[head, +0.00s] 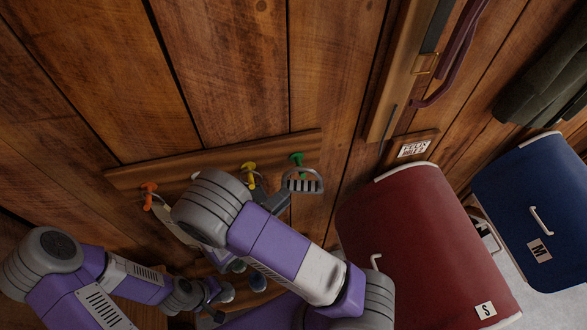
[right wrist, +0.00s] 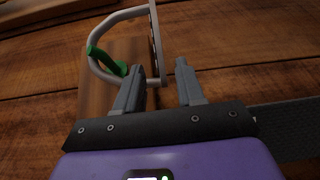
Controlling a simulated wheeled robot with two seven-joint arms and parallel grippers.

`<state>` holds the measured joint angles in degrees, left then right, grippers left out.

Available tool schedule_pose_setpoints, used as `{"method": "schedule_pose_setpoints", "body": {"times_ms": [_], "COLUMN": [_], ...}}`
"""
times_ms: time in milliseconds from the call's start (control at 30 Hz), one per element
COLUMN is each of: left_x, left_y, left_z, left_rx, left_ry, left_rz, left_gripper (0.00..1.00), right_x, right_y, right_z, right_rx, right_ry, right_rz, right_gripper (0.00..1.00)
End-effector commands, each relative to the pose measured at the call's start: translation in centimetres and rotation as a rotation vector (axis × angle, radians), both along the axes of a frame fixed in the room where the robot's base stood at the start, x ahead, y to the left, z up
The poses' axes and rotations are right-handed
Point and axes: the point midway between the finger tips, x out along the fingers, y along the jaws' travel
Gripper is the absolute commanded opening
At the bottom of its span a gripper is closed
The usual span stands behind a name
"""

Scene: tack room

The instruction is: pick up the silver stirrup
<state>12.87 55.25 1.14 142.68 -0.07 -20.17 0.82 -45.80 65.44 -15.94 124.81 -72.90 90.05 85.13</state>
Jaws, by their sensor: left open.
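A silver stirrup (head: 303,184) with a slotted tread hangs on the green peg (head: 297,159) of a wooden wall rail. In the right wrist view the stirrup (right wrist: 156,42) shows as a pale loop around the green peg (right wrist: 106,62). My right gripper (head: 281,195) is at the stirrup's lower left in the head view. Its jaws (right wrist: 160,80) are open, with the near end of the stirrup at the gap between the fingertips. They are not closed on it. My left gripper (head: 208,294) is low, away from the stirrup, and open.
The rail (head: 224,149) also has an orange peg (head: 149,188) and a yellow peg (head: 249,167); what hangs there is partly hidden by my right arm. A red trunk (head: 420,240) and a blue trunk (head: 540,205) stand at right.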

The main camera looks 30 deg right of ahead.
Motion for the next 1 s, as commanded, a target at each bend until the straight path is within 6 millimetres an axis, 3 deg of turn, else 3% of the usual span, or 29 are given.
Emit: {"method": "schedule_pose_setpoints", "body": {"times_ms": [500,833,1000], "left_x": [0.0,0.0,0.0], "left_y": [0.0,0.0,0.0], "left_z": [1.5,1.5,1.5], "left_rx": [0.0,0.0,0.0], "left_ry": [0.0,0.0,0.001], "left_rz": [0.0,0.0,0.0], "left_gripper": [0.43,0.43,0.43], "right_x": [1.3,1.6,1.6], "right_y": [-6.4,-7.2,-7.2], "right_z": [-0.3,-0.4,-0.4], "right_rx": [-0.001,0.0,0.0], "right_ry": [0.001,0.001,0.001], "right_rz": [-0.004,0.0,-0.001], "right_gripper": [0.38,0.38,0.14]}}
